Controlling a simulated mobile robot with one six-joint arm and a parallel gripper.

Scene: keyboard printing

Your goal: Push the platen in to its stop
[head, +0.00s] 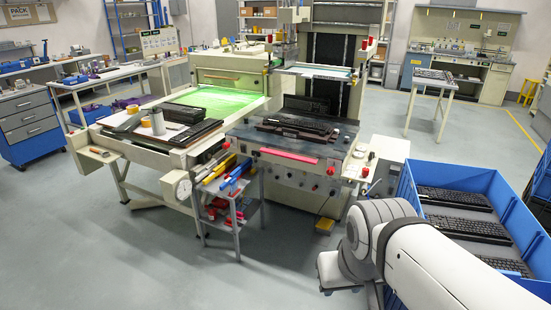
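The printing machine (300,178) stands in the middle of the head view. A dark platen (262,129) lies on its bed, with a black keyboard (298,124) on it. The platen seems to sit toward the front part of the bed; I cannot tell how far it is from any stop. A pink-red bar (290,158) runs along the machine's front edge below the platen. A framed screen (318,71) is above and behind the platen. My white arm fills the lower right, right of and nearer than the machine. My gripper cannot be made out.
A blue bin (408,186) with several keyboards stands at the right, beside my arm. A grey tool cart (238,192) stands in front of the machine's left side. A green screen table (225,101) adjoins on the left.

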